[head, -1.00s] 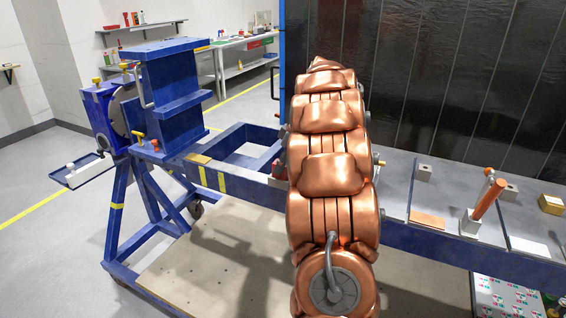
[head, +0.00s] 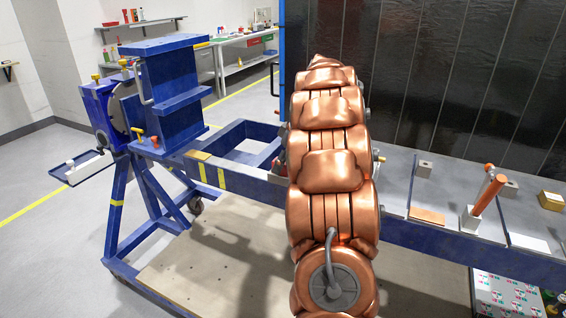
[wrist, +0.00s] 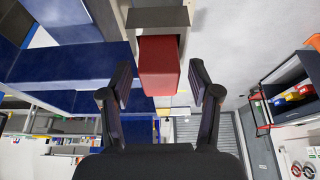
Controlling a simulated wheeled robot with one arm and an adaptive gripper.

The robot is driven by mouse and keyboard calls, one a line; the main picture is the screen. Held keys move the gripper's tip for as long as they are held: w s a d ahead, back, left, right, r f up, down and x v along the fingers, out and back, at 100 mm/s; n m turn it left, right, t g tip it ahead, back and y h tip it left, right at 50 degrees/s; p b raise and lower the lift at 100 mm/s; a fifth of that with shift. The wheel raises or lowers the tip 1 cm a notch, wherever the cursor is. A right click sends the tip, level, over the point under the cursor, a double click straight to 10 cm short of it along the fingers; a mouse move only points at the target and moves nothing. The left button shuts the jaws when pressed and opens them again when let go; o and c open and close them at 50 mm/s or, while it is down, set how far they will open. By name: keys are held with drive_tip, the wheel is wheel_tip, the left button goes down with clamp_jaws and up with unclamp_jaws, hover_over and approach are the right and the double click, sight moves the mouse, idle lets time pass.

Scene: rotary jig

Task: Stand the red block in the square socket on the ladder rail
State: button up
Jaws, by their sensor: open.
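The red block (wrist: 158,65) shows in the wrist view, upper middle, between and just beyond the two fingers. My gripper (wrist: 161,85) is open, with a finger on each side and visible gaps to the block. The block's far end meets a grey piece (wrist: 157,17), which may be the socket; how the block sits in or against it cannot be told. In the head view my copper-coloured arm hides my gripper. The blue ladder rail (head: 235,183) runs behind the arm there, and a small reddish patch shows beside the arm, too little to identify.
A blue jig tower (head: 170,90) stands at the left. The grey bench top (head: 455,215) at the right holds an orange bar (head: 487,195) in a holder, an orange plate (head: 427,216) and small blocks. A dark panel (head: 430,80) stands behind the bench.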

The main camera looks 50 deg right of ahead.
drive_tip(key=shift+r, duration=0.2)
drive_tip(key=b+v, duration=0.3)
drive_tip(key=v, duration=0.9)
drive_tip(key=s+a+f+m+g, duration=0.1)
drive_tip(key=s+a+f+g, duration=0.15)
drive_tip(key=a, duration=1.25)
drive_tip(key=s+a+f+m+g, duration=0.1)
drive_tip(key=a+f, duration=0.3)
drive_tip(key=a, duration=1.1)
drive_tip(key=s+a+f, duration=0.4)
drive_tip(key=s, duration=0.3)
drive_tip(key=s+a+f+g, duration=0.1)
drive_tip(key=s+a+f, duration=0.2)
drive_tip(key=s, duration=0.4)
drive_tip(key=s+a+f+m+g+h, duration=0.1)
drive_tip(key=s+a+f, duration=0.3)
drive_tip(key=s, duration=0.3)
drive_tip(key=shift+a+f, duration=0.35)
drive_tip(key=shift+a, duration=0.15)
